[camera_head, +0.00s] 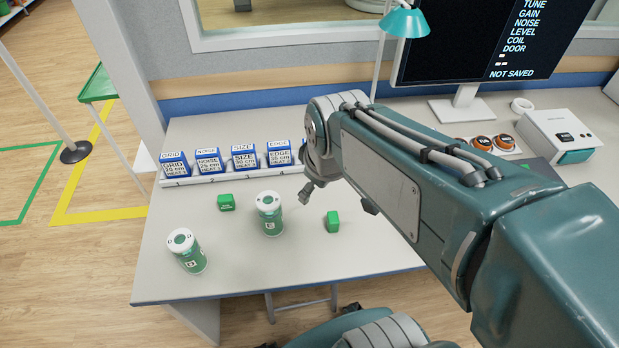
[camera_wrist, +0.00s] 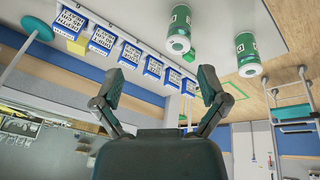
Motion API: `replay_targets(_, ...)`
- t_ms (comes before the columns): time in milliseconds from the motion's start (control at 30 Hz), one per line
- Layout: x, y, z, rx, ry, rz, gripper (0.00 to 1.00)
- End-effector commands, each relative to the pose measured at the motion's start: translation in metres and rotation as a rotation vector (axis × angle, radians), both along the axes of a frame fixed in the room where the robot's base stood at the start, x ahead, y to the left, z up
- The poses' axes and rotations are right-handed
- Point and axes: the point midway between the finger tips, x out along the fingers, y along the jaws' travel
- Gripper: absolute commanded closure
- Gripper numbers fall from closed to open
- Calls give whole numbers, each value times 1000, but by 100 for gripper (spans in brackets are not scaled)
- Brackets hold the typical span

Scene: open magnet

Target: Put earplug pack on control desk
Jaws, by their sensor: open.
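Two small green packs lie on the control desk (camera_head: 300,245) in the head view: one left of centre (camera_head: 226,203), with a pale label too small to read, and one right of centre (camera_head: 333,221). I cannot tell which is the earplug pack. My gripper (camera_head: 338,198) is over the desk, partly hidden by my arm, with the right-hand pack close by in the picture. In the wrist view my gripper (camera_wrist: 163,88) has its two fingers wide apart, with nothing between them.
Two white-lidded green canisters (camera_head: 269,213) (camera_head: 187,250) stand near the desk's front left. A row of several blue-and-white boxes (camera_head: 243,160) stands behind on a numbered rack. A monitor (camera_head: 490,40), a teal lamp (camera_head: 404,22) and a white device (camera_head: 560,135) occupy the back right.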

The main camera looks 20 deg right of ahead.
Motion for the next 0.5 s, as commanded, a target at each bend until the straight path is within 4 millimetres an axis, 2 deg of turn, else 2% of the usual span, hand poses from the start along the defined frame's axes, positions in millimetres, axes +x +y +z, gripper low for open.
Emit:
replay_targets(100,-24,14,20,71,-82,-159,7)
replay_targets(233,-44,24,32,151,-142,-305,7)
replay_targets(367,-54,28,37,199,-170,-384,7)
replay_targets(500,-56,29,38,209,-173,-404,7)
